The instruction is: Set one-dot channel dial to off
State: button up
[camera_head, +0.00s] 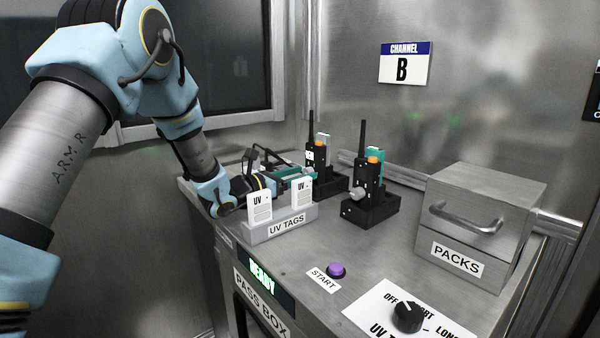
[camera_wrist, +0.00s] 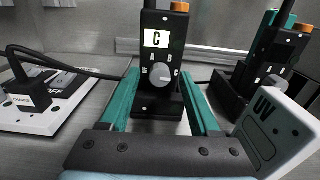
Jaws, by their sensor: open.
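A black radio (camera_wrist: 165,25) with an orange top knob and a white "C" label stands upright in a black holder, central in the wrist view. Its round grey dial (camera_wrist: 165,77) has small letters around it; I cannot read its setting surely. In the head view this is the rear radio (camera_head: 310,157). A second radio (camera_head: 367,170) stands in a holder (camera_head: 372,208) to its right. Which one carries one dot I cannot tell. My gripper (camera_wrist: 163,86) is open, its teal fingers on either side of the dial, apparently not touching it. It also shows in the head view (camera_head: 300,175).
The UV tag rack (camera_head: 280,225) holds two white tags close by my wrist; one tag (camera_wrist: 275,130) shows near the right finger. A PACKS drawer box (camera_head: 485,215) stands right. A white plate (camera_wrist: 45,118) with a black plug and cable lies left. The front counter is mostly clear.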

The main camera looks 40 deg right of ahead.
grip_shut()
dwell(0.6)
